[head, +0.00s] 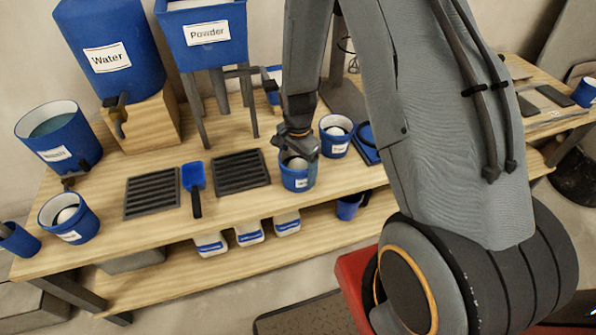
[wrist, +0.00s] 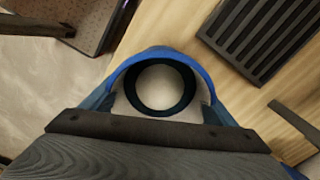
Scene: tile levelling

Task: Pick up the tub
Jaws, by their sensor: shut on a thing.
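A blue tub (head: 298,180) with a white label stands upright at the front edge of the wooden bench, right of the dark grates. My gripper (head: 298,150) is over its top and shut on it. In the wrist view the tub (wrist: 161,54) shows its blue rim and pale inside with a dark ring, between the fingers of my gripper (wrist: 158,108). I cannot tell whether the tub's base touches the bench.
Blue Water (head: 125,75) and Powder (head: 210,52) containers stand behind. Two dark slatted grates (head: 152,193) and a blue scoop (head: 194,180) lie left. Another blue tub (head: 336,146) stands close behind right. White-and-blue containers (head: 248,234) sit on the lower shelf.

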